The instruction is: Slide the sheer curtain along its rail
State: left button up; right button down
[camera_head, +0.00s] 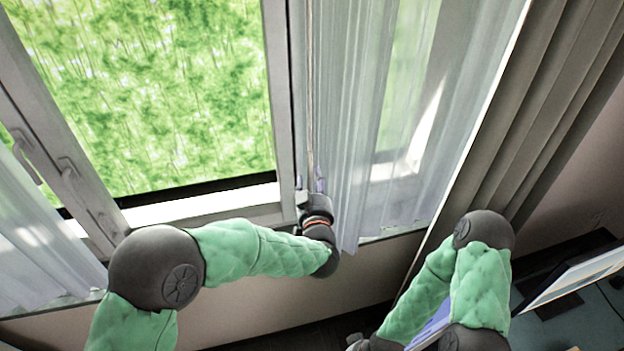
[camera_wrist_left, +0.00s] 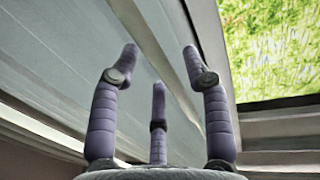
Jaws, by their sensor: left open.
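The sheer curtain (camera_head: 350,110) hangs in pale translucent folds over the right part of the window in the head view. A second sheer panel (camera_head: 35,245) hangs at the far left. The rail is not in view. My left gripper (camera_head: 318,184) is at the left edge of the right-hand sheer, low down, where a thin pale cord or rod (camera_head: 311,90) hangs. In the left wrist view its purple fingers (camera_wrist_left: 160,60) are spread, with nothing clearly between them. Pale panels, perhaps the sheer, lie beyond them; contact cannot be told.
The window frame (camera_head: 280,90) and its sill stand close behind my left gripper. A heavy grey-brown curtain (camera_head: 540,100) hangs at the right. A dark desk with a screen (camera_head: 575,275) stands at the lower right, near my right arm.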

pick_arm(q)
jog(key=shift+w, duration=0.7)
grip_shut()
jog(key=shift+a, duration=0.15)
